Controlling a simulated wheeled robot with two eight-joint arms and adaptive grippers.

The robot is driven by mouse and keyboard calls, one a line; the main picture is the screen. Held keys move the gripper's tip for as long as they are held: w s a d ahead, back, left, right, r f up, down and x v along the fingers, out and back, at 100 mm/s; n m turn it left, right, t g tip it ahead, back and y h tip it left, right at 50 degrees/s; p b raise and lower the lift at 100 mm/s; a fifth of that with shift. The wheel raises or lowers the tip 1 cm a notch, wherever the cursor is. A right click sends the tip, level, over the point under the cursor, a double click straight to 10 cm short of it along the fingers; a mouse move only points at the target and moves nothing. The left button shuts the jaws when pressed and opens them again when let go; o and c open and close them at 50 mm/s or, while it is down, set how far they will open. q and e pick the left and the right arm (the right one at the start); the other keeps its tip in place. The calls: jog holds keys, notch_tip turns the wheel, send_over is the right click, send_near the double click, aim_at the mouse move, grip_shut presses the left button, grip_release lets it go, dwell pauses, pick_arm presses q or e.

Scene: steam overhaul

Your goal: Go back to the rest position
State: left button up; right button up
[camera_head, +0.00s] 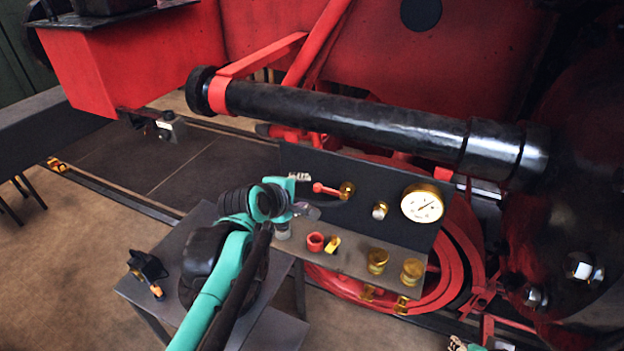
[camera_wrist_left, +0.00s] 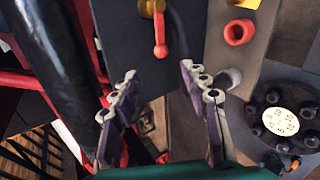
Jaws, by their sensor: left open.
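My left gripper (camera_head: 302,195) is open and reaches in over the small grey table (camera_head: 140,292), beside the left end of the fittings panel. In the left wrist view, the fingers of this gripper (camera_wrist_left: 158,72) stand apart with nothing held between them. The red-handled valve (camera_head: 330,189) is on the dark upright panel, right of the gripper; it also shows in the left wrist view (camera_wrist_left: 160,35). A teal and pale bit at the bottom edge of the head view looks like my right gripper (camera_head: 465,346); its fingers cannot be made out.
The panel carries a pressure gauge (camera_head: 422,204); its shelf holds a red ring (camera_head: 315,242) and brass fittings (camera_head: 377,261). A black pipe (camera_head: 350,115) crosses above. A dark orange-tipped tool (camera_head: 148,268) lies on the table. A round black part (camera_wrist_left: 262,98) is right of the fingers.

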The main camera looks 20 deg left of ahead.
pick_arm(q)
jog(key=s+d+f+m+g+b, duration=0.1)
jog(key=s+d+f+m+b, duration=0.1)
jog(key=s+f+m+b, duration=0.3)
jog(key=s+d+f+m+g+b, duration=0.1)
jog(key=s+d+f+m+b, duration=0.2)
jog(key=f, duration=1.6)
jog(key=s+d+f+m+g+b, duration=0.2)
jog(key=s+f+m+b, duration=0.6)
jog(key=f+m+b, duration=0.3)
jog(key=f+b, duration=0.1)
jog(key=b, duration=0.3)
jog(key=shift+s+d+b, duration=0.15)
jog(key=shift+s+b, duration=0.15)
jog(key=shift+s, duration=0.1)
jog(key=shift+f, duration=0.1)
